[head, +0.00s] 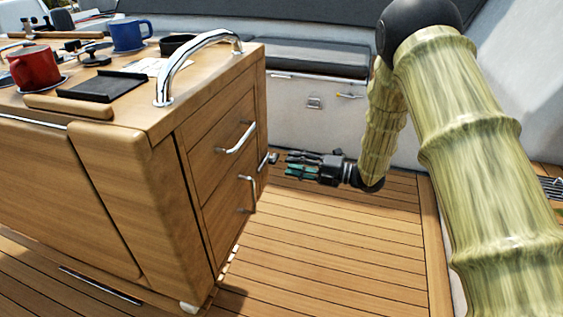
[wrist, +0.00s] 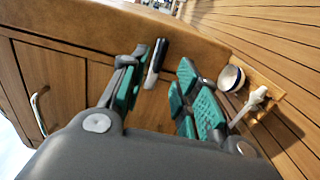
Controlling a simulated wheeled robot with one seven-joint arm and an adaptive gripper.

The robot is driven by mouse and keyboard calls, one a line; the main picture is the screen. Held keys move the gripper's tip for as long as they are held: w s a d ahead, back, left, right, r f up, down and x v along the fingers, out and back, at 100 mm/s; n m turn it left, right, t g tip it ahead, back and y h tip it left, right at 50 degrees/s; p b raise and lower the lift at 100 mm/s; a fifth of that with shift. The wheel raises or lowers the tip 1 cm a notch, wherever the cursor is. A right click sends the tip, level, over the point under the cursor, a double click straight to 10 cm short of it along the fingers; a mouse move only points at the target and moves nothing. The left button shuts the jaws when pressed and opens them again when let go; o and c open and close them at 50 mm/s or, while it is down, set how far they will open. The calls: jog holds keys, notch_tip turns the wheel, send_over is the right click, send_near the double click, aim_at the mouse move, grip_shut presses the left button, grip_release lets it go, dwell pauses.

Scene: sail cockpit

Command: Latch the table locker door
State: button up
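The wooden table (head: 143,145) stands at left in the head view, with two panels (head: 216,125) and metal handles (head: 237,138) on its end face. A small dark and silver fitting, seemingly the latch (head: 271,158), sticks out at the far edge of that face. In the wrist view the latch (wrist: 157,62) lies between and just beyond my fingertips, against the wood. My gripper (head: 288,163) is open beside it; its teal-padded fingers (wrist: 162,82) are apart and hold nothing. I see no clear gap around the panels, but cannot tell whether the door is latched.
Red (head: 34,66) and blue (head: 130,35) mugs, a black tray (head: 102,86) and a curved metal rail (head: 192,62) are on the tabletop. A cushioned bench (head: 318,55) is behind. The plank floor (head: 330,240) right of the table is clear. The wrist view shows a round fitting (wrist: 231,77).

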jog(key=shift+v, duration=2.6)
jog(key=shift+f, duration=0.1)
jog(key=s+d+f+m+t+h, duration=0.25)
jog(key=s+f+m+h, duration=0.25)
jog(key=f+m, duration=0.55)
jog(key=s+d+f+m+t+h, duration=0.1)
jog(key=s+d+f+m+h, duration=0.35)
jog(key=f, duration=0.85)
jog(key=s+d+f+m+g+h, duration=0.15)
jog(key=s+f+m, duration=0.3)
jog(key=s, duration=0.55)
jog(key=s+d+f+m+g+h, duration=0.1)
jog(key=s+f+m+g+h, duration=0.2)
jog(key=s+m, duration=0.45)
jog(key=s+d+f+m+g+h, duration=0.2)
jog(key=s+f+m, duration=0.15)
jog(key=s, duration=0.75)
jog(key=s+m+g+h+p, duration=0.1)
jog(key=s+m+g, duration=0.2)
jog(key=s, duration=0.7)
notch_tip(320, 180, up, 29)
jog(key=p, duration=2.9)
jog(key=shift+w+d, duration=0.15)
jog(key=shift+d, duration=0.3)
jog(key=shift+n, duration=0.25)
